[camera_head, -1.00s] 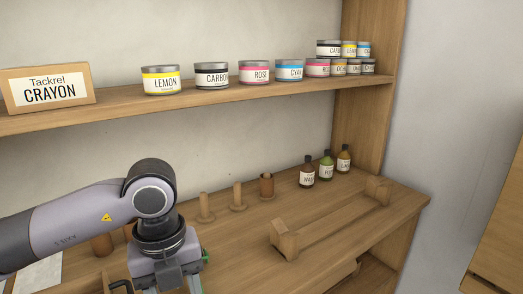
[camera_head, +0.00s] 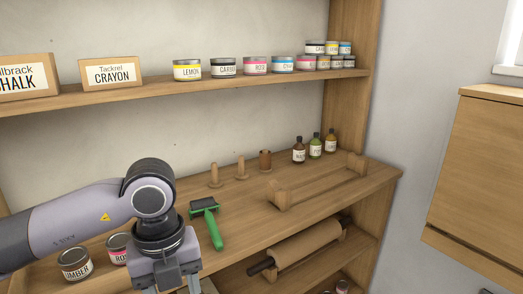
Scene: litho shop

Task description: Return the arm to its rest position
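My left arm comes in from the left in the head view, bent at a grey and black joint. Its gripper (camera_head: 172,288) points down at the bottom edge, in front of the wooden bench (camera_head: 240,235). The two fingers stand apart, but their tips are cut off by the frame. Nothing shows between the visible parts of the fingers. My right gripper is not in view.
A green-handled tool (camera_head: 213,230) lies on the bench, right of my gripper. Ink cans labelled UMBER (camera_head: 75,264) and another (camera_head: 118,249) stand left. Pegs, bottles (camera_head: 315,147) and a wooden cradle (camera_head: 318,184) are behind. A roller (camera_head: 303,245) rests below.

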